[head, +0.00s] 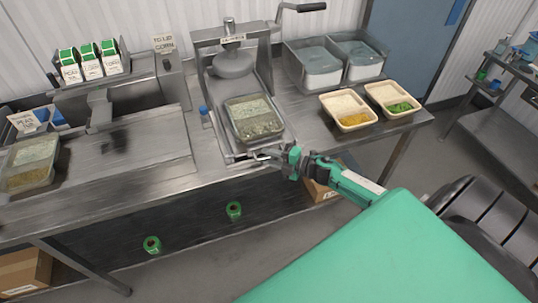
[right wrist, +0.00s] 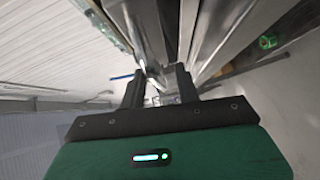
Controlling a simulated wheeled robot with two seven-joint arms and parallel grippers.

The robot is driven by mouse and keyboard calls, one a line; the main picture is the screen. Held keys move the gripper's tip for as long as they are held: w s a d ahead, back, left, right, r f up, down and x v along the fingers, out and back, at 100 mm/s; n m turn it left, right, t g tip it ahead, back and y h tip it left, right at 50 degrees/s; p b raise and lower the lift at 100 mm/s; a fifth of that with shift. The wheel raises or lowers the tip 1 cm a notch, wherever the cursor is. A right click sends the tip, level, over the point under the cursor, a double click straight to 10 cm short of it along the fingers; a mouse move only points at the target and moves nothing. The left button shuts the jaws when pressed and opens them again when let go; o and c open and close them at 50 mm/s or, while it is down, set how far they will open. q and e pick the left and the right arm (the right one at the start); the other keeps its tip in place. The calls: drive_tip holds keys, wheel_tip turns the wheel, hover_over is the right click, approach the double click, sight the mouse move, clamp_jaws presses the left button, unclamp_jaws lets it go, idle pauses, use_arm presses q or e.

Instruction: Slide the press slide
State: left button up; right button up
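The press (head: 232,42) is a metal frame with a lever on top and a round pressing head (head: 234,64). Its slide (head: 275,128) is the metal tray below, drawn out toward the front edge of the table. A clear container of rice-like food (head: 253,118) sits on the slide. My right gripper (head: 264,155) is at the slide's front end, close to its handle. In the right wrist view its two dark fingers (right wrist: 160,84) stand apart, with metal showing between and beyond them; contact is unclear. My left gripper is not in view.
Two grey bins (head: 308,82) and two food trays (head: 347,122) stand right of the press. A filled clear container (head: 30,165) and label rolls (head: 90,60) are at left. A blue-capped bottle (head: 204,113) stands close left of the slide.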

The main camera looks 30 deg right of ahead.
drive_tip(key=shift+w+a, duration=0.15)
drive_tip(key=shift+w, duration=0.05)
clamp_jaws()
drive_tip(key=shift+w+d+f+b, duration=0.1)
drive_tip(key=shift+w+d+b, duration=0.1)
drive_tip(key=shift+w+b, duration=0.5)
drive_tip(key=shift+w+d+b, duration=0.2)
drive_tip(key=shift+w+b, duration=0.1)
drive_tip(key=shift+w, duration=0.75)
drive_tip(key=shift+w+d, duration=0.15)
drive_tip(key=shift+w, duration=0.35)
unclamp_jaws()
